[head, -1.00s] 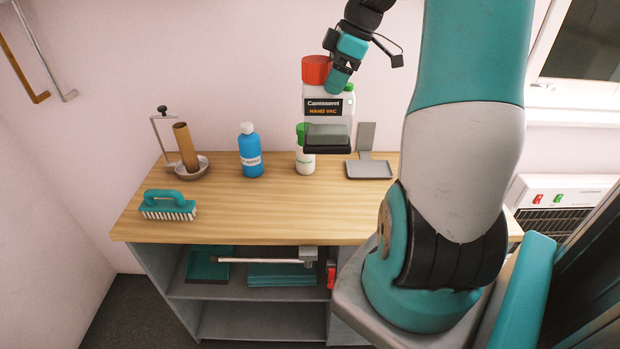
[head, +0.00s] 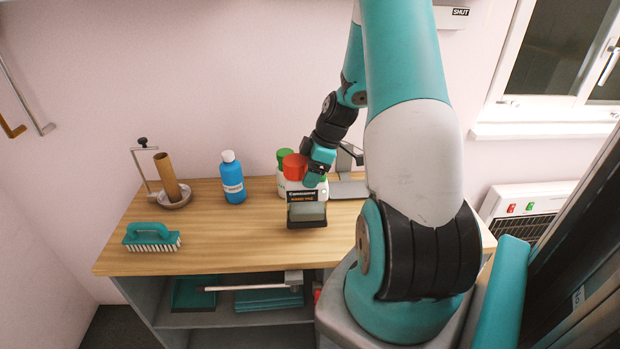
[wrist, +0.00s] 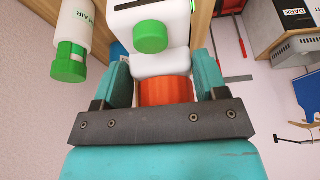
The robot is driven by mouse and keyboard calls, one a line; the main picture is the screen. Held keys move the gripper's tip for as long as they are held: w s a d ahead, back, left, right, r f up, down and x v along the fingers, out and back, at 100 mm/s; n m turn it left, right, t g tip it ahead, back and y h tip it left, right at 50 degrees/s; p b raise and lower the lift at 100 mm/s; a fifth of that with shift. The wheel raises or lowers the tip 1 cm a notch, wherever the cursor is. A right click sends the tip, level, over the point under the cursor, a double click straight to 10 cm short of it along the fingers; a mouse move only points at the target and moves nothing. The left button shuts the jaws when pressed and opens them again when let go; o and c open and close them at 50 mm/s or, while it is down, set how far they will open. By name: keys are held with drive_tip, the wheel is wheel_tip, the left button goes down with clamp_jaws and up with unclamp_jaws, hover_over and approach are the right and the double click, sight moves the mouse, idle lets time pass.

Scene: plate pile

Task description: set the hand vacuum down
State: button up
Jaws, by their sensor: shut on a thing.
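The hand vacuum (head: 306,211) is white with a red end, a black label and a dark grey nozzle. It is upright over the wooden bench top (head: 220,240), low down; I cannot tell whether its base touches the wood. My gripper (head: 314,177) is shut on its upper part. In the wrist view the vacuum's white body, green button and red part (wrist: 165,91) show between the two teal fingers of my gripper (wrist: 162,80).
A green-capped white bottle (head: 283,158) stands just behind the vacuum. A grey stand (head: 348,189) is to its right, partly hidden by my arm. A blue bottle (head: 233,180), a brush (head: 151,237) and a tube on a holder (head: 174,196) stand left. The front-middle bench is clear.

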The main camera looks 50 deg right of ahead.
sight(306, 199)
drive_tip(key=shift+f+p, duration=0.3)
drive_tip(key=shift+f, duration=1.25)
drive_tip(key=o, duration=0.9)
